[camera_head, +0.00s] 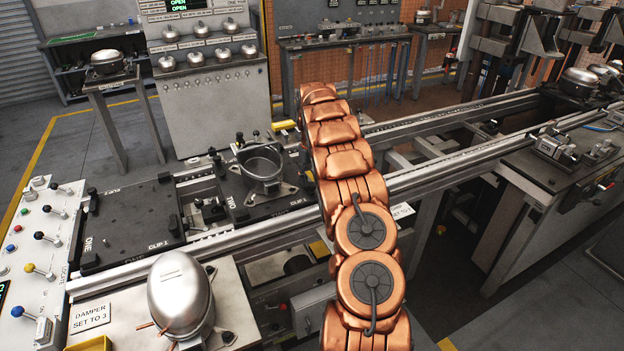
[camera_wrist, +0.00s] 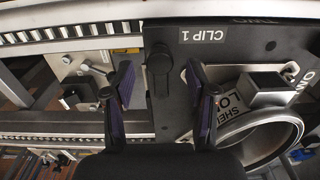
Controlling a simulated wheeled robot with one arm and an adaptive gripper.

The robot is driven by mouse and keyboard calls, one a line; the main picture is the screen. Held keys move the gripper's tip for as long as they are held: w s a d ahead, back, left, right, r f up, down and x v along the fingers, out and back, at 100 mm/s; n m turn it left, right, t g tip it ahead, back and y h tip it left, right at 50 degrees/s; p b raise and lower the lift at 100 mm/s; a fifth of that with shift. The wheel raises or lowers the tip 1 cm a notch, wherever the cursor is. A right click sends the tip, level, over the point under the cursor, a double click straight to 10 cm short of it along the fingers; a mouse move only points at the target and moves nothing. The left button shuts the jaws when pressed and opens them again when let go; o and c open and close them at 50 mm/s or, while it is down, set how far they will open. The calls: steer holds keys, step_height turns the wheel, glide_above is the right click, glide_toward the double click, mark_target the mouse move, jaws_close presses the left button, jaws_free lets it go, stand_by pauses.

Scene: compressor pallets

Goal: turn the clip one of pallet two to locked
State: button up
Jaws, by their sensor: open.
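Pallet two (camera_wrist: 230,55) is a dark plate in the wrist view, with "CLIP 1" printed on it. Clip one (camera_wrist: 159,58) is a black lever with a round end, at the plate's edge beside that print. Its arm points down in the picture, along the edge. My gripper (camera_wrist: 159,76) is open, with one finger on each side of the clip. Gaps show between the fingers and the clip; contact is not visible. In the head view, pallet two (camera_head: 229,190) sits on the rails; my copper arm hides its right end, the clip and my gripper.
A grey metal shell (camera_head: 262,165) stands on pallet two; its round rim (camera_wrist: 285,124) is close to my right finger in the wrist view. Pallet one (camera_head: 125,228) lies to the left. A closed silver compressor (camera_head: 181,292) stands in front. Conveyor rails (camera_head: 440,178) run to the right.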

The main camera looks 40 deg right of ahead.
steer(key=shift+f, duration=1)
steer(key=shift+c, duration=0.5)
jaws_close()
